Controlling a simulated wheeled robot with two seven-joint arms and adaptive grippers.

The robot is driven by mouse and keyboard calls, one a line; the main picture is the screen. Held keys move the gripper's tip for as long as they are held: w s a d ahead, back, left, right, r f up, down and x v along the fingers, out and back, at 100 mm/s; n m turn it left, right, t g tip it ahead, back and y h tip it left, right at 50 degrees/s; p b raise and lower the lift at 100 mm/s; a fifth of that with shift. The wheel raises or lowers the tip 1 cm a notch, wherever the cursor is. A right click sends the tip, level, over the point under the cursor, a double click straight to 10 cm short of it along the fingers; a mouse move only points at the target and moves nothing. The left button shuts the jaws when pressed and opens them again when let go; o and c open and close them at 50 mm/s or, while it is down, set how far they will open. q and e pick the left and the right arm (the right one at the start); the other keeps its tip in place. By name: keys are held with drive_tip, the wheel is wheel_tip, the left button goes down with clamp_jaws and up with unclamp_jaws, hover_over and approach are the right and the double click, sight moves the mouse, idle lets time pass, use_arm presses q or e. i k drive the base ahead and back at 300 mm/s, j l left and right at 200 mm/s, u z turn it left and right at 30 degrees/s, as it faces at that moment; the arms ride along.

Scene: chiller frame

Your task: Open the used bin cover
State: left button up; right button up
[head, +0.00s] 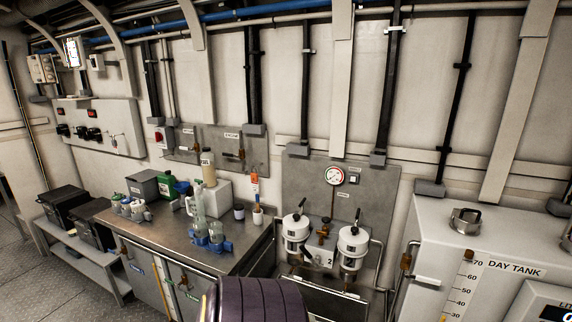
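Two black lidded boxes stand on a low grey shelf at the left of the head view. One black box (62,206) is farther back and the other black box (93,232) is nearer the workbench. Both tops look closed. I cannot read any label on them, so I cannot tell which, if either, is the used bin. A smaller dark grey box (143,185) sits at the back left of the workbench, and its top also looks closed. Neither of my grippers shows in the head view.
The steel workbench (160,232) holds a green container (168,187), several small cups and a clear bottle with blue parts (210,240). Two white filter canisters (353,248) stand right of it. The day tank (480,240) fills the right. Floor shows at far left.

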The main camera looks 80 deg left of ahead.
sight(142, 176)
drive_tip(key=u, duration=3.7)
